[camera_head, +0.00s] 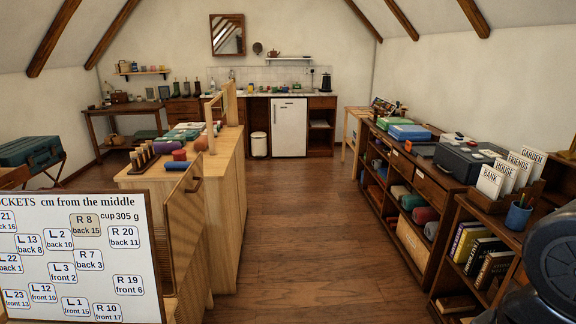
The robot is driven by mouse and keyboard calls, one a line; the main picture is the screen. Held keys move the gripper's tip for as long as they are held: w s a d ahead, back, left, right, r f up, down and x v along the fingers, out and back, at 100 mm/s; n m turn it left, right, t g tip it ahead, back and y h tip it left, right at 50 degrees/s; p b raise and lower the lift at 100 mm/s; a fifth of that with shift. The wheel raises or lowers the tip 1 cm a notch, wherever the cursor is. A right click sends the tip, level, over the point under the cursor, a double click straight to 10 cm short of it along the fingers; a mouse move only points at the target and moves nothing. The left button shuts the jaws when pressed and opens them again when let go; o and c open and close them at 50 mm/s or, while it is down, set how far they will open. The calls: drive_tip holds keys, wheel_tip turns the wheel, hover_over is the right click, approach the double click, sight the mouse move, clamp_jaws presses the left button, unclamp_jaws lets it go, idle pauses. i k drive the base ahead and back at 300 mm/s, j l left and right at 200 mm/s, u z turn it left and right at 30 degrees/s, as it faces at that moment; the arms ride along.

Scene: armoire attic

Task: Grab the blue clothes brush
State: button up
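I cannot pick out a blue clothes brush in the head view. Several small items on the wooden cabinet and the shelves are too small to tell apart. The light wooden cabinet (226,180) stands left of centre, with folded cloths (184,132) and rolled coloured pieces on its top. A wooden panel (184,215) stands out at its near end. My gripper is not in view; a dark rounded part at the lower right edge looks like my own arm.
A white board (80,255) headed "POCKETS" fills the lower left. A long dark shelf unit (432,187) lines the right, with labelled cards (490,181) and a blue pen cup (518,215). The wooden floor (300,215) between is clear, reaching a white fridge (289,127).

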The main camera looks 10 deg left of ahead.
sight(169, 166)
drive_tip(key=i+j+u, duration=0.15)
drive_tip(key=i+u, duration=0.15)
drive_tip(key=i, duration=0.7)
drive_tip(key=i+l+u, duration=0.15)
drive_tip(key=i+u, duration=0.15)
drive_tip(key=i, duration=0.7)
drive_tip(key=i+u, duration=0.25)
drive_tip(key=i, duration=0.25)
drive_tip(key=i+l+u, duration=0.1)
drive_tip(key=i+u, duration=0.15)
drive_tip(key=i, duration=0.25)
drive_tip(key=i+l+u, duration=0.25)
drive_tip(key=i, duration=0.25)
drive_tip(key=u, duration=0.45)
